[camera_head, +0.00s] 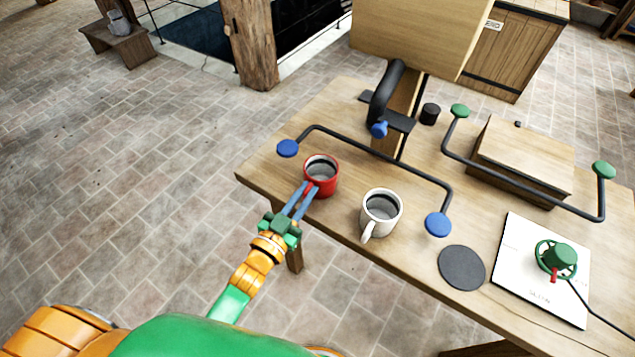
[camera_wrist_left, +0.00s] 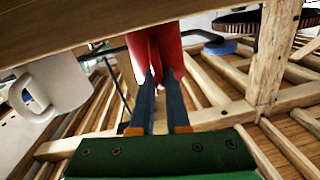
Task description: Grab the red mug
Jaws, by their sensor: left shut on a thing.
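The red mug (camera_head: 321,178) stands upright near the left front edge of the wooden table (camera_head: 262,176). It holds something dark. My left gripper (camera_head: 308,189) reaches it from the front, its blue fingers shut on the mug's handle side. In the left wrist view, the red mug (camera_wrist_left: 172,45) is at the top centre, between and beyond the fingertips of my left gripper (camera_wrist_left: 162,78). The exact grip on the handle is partly hidden by the fingers. My right gripper is in neither view.
A white mug (camera_head: 382,212) stands close to the right of the red one. A black bent bar with blue discs (camera_head: 288,148) runs just behind both mugs. A dark round mat (camera_head: 461,267) and a white board with a green wheel (camera_head: 556,259) lie farther right.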

